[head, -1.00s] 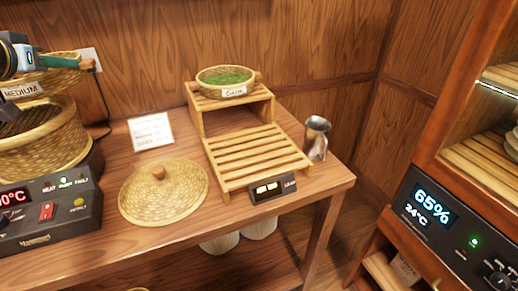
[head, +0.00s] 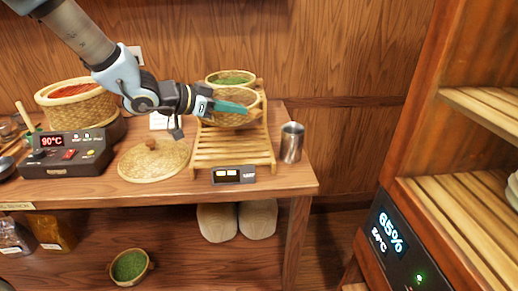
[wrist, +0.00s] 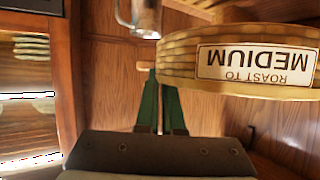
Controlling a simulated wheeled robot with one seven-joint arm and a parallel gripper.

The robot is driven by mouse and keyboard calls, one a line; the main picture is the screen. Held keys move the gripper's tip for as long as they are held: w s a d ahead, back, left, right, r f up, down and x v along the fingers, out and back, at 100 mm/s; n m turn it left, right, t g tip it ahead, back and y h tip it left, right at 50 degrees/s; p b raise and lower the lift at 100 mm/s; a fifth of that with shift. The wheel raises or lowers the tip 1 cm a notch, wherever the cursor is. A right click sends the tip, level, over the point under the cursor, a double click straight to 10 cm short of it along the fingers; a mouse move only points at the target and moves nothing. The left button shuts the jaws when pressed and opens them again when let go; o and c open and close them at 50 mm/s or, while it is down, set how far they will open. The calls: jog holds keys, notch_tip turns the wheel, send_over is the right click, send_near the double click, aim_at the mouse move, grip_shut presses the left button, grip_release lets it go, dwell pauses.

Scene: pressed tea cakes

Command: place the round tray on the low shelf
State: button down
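The round tray (head: 228,120) is a woven wicker tray, with a "ROAST TO MEDIUM" label in the wrist view (wrist: 258,62). My gripper (head: 232,106) has green fingers, close together at the tray's edge by a small wooden peg. It is shut on the tray and holds it in the air, in front of the slatted wooden rack. The rack has a low slatted shelf (head: 235,158) and a raised tier behind. A second round tray (head: 230,76) with green leaves is on the raised tier. The held tray hides part of the rack.
A woven lid (head: 153,161) lies left of the rack, and a metal cup (head: 292,142) stands right. A roaster (head: 70,152) with an open basket is at left. A cabinet with slatted shelves (head: 455,215) stands at right. A bowl of green leaves (head: 130,266) is below.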

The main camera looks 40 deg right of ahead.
jog(key=shift+s+d+f+p, duration=0.1)
jog(key=shift+s+f+p, duration=0.1)
jog(key=shift+f, duration=2.35)
jog(key=shift+s+f+p, duration=0.1)
jog(key=shift+f+p, duration=0.1)
jog(key=shift+f, duration=2.35)
jog(key=shift+f, duration=0.2)
jog(key=c, duration=1)
grip_release()
jog(key=shift+c, duration=0.2)
jog(key=shift+r, duration=0.15)
